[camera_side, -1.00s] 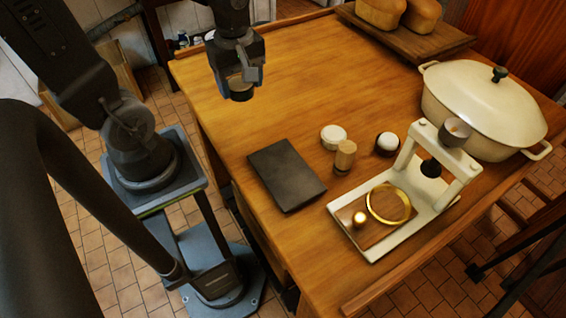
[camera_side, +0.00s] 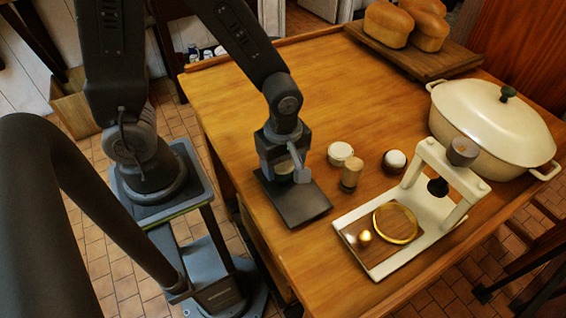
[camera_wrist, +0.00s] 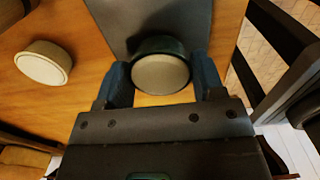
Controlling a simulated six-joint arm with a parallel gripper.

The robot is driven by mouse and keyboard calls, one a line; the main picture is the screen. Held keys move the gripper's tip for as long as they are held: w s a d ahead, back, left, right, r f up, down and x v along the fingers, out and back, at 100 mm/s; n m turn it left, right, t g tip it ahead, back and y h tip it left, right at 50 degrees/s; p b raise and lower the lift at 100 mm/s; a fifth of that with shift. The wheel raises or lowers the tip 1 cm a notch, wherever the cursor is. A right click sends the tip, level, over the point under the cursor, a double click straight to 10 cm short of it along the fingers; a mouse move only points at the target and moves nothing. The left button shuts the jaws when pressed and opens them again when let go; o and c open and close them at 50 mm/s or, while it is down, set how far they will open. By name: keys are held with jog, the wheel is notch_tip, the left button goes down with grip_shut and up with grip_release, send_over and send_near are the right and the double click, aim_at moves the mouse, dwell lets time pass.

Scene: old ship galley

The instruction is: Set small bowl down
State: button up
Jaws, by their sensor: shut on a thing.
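My gripper (camera_side: 286,172) is shut on the small bowl (camera_wrist: 160,73), a round, dark-sided piece with a pale top. In the wrist view the bowl sits between the two fingers. In the side view the bowl (camera_side: 284,167) is partly hidden by the fingers. It is at the dark flat slab (camera_side: 302,205) on the wooden table, over its far part. The slab also shows beyond the bowl in the wrist view (camera_wrist: 165,16). I cannot tell whether the bowl touches the slab.
A white round pot (camera_side: 340,153), a wooden cylinder (camera_side: 351,172) and a dark pot with a white top (camera_side: 395,160) stand right of my gripper. A cream press (camera_side: 378,268) and a lidded casserole (camera_side: 490,125) are farther right. The far left tabletop is clear.

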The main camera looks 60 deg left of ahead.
jog(key=shift+f, duration=0.25)
jog(key=shift+f, duration=0.1)
jog(key=o, duration=1)
jog(key=shift+c, duration=0.2)
jog(key=s+a+r+m+t, duration=0.2)
jog(key=r+m, duration=0.7)
jog(key=r, duration=0.1)
jog(key=s+a+r+m+t, duration=0.2)
jog(key=a+r+m+t, duration=0.1)
jog(key=r+m, duration=0.6)
jog(key=shift+r+t, duration=0.3)
jog(key=shift+r, duration=0.6)
